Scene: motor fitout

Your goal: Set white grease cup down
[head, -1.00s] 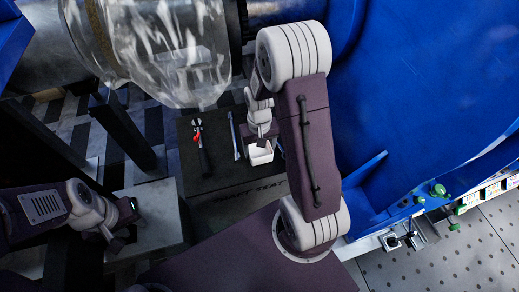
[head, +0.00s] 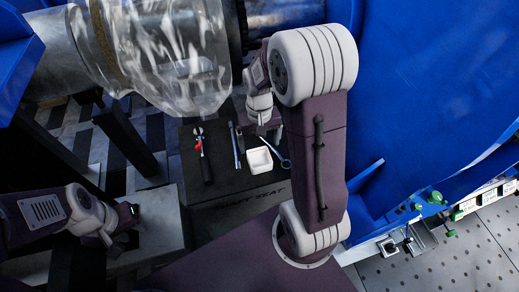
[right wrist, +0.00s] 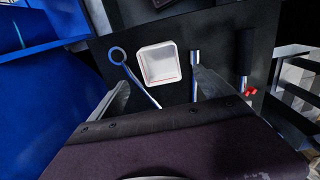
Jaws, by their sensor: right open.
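The white grease cup (head: 259,160) is a small square open container. It stands upright on the dark bench top (head: 228,190), between two tools. In the right wrist view the cup (right wrist: 160,63) lies beyond and between my open fingers, apart from them, and its inside looks empty. My right gripper (right wrist: 163,88) is open with nothing in it. In the head view it (head: 264,128) is just behind the cup, partly hidden by its own wrist. My left gripper (head: 132,213) is at the lower left, away from the cup, and its jaws are not clear.
A ring spanner (head: 276,152) lies right of the cup. A metal tool (head: 236,146) and a red-marked tool (head: 202,156) lie left of it. A large glassy housing (head: 160,50) hangs above left, and a blue casing (head: 430,100) rises at right.

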